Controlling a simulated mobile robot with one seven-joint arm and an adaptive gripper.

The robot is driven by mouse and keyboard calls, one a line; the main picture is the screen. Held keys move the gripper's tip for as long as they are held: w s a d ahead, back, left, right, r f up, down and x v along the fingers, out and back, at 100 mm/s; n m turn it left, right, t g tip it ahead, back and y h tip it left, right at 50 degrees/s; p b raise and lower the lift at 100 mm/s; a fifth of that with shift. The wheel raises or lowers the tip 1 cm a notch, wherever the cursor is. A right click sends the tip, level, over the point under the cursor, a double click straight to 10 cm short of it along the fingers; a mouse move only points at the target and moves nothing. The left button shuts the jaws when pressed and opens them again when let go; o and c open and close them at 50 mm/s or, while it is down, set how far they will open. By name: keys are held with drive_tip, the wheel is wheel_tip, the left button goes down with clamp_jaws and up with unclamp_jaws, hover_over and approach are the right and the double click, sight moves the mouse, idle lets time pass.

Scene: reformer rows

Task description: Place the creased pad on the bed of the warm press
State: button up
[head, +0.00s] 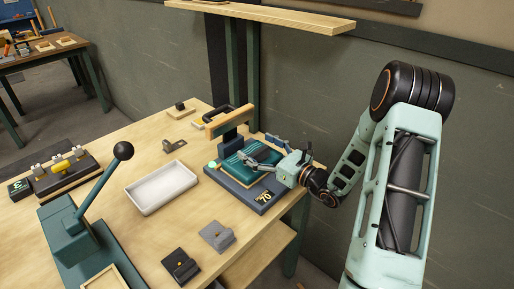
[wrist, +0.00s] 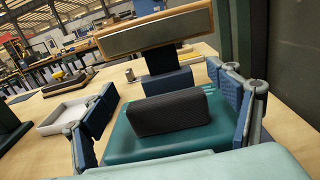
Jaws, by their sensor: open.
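The warm press (head: 262,199) stands at the table's right edge, with a "70" on its dark base and a small green light. A teal slab with pale stripes (head: 238,162) lies on its bed, apparently the creased pad; I cannot make out a crease. In the wrist view, a dark textured block (wrist: 170,112) stands on this teal surface (wrist: 122,148). My gripper (head: 262,152) is low over the bed and open. In the wrist view its fingers (wrist: 168,108) are spread either side of the block, with visible gaps. The press's upper plate (wrist: 155,32) is raised behind the block.
A white tray (head: 161,187) lies left of the press. A green lever press (head: 75,235) stands at front left. A shelf (head: 260,16) hangs above the back.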

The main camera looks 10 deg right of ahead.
drive_tip(key=v, duration=1.2)
drive_tip(key=shift+f+b, duration=0.1)
drive_tip(key=shift+b, duration=0.2)
drive_tip(key=shift+w+a, duration=0.1)
